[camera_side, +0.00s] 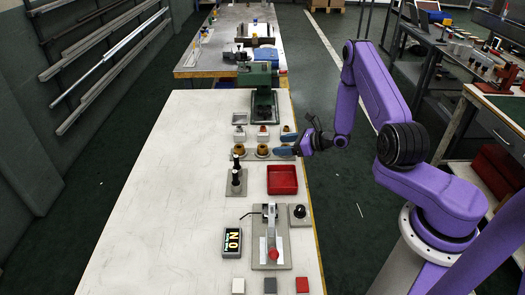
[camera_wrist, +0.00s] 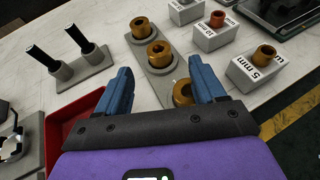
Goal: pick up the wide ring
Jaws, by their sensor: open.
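Several brass rings stand in a row on a grey plate (camera_wrist: 160,86). The far ring (camera_wrist: 140,28) and the middle ring (camera_wrist: 160,53) show fully in the wrist view. The near ring (camera_wrist: 183,92) looks widest there, partly hidden by my gripper body; which is the wide ring is not certain. In the side view the left ring (camera_side: 239,149) and middle ring (camera_side: 263,150) show, and my blue fingers cover the right end of the row. My gripper (camera_wrist: 160,66) is open, its fingers apart on either side of the row, with nothing held.
Labelled white blocks stand behind the plate, one marked 5 mm (camera_wrist: 256,73) with a ring on top. A red tray (camera_side: 282,180) and a stand with black-topped pegs (camera_side: 237,182) are nearby. A green machine (camera_side: 263,105) stands farther back. The bench's left side is clear.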

